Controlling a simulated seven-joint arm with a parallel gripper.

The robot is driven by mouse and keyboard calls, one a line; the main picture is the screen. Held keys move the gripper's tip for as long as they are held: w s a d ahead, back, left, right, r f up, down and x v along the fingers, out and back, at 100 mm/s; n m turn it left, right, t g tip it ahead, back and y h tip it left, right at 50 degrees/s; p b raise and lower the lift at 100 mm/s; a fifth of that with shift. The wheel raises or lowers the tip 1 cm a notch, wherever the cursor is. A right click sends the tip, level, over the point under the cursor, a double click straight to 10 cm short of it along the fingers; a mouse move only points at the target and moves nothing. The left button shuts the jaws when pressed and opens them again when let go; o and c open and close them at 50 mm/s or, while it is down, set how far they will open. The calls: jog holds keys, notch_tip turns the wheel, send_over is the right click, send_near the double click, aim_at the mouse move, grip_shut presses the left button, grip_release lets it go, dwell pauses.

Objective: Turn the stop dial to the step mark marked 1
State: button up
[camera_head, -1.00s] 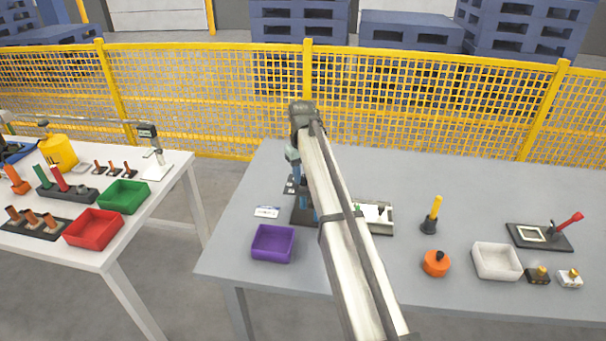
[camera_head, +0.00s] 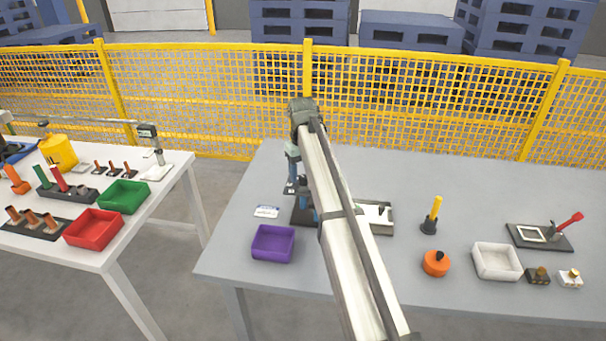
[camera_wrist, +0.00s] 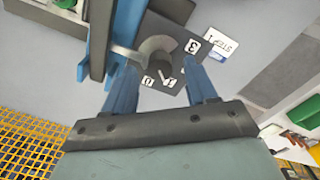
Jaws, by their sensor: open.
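The stop dial (camera_wrist: 158,47) is a grey round knob on a dark plate (camera_wrist: 178,25) in the wrist view. White number tags stand around it: one reads 3 (camera_wrist: 193,47); two others (camera_wrist: 148,81) near the fingers are too small to read surely. A pale line on the dial points toward these two tags. My gripper (camera_wrist: 161,70) is open, its two blue fingers on either side of the dial's near part; I cannot tell whether they touch it. In the head view my gripper (camera_head: 292,182) hangs over the fixture, and my arm hides the dial.
A card reading STEP 1 (camera_wrist: 223,44) lies beside the plate. A purple bin (camera_head: 273,244) is in front.

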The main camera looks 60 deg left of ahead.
aim_at(303, 177)
notch_tip(303, 177, up, 13)
dwell(0.4)
jog(key=shift+f, duration=0.1)
dwell(0.4)
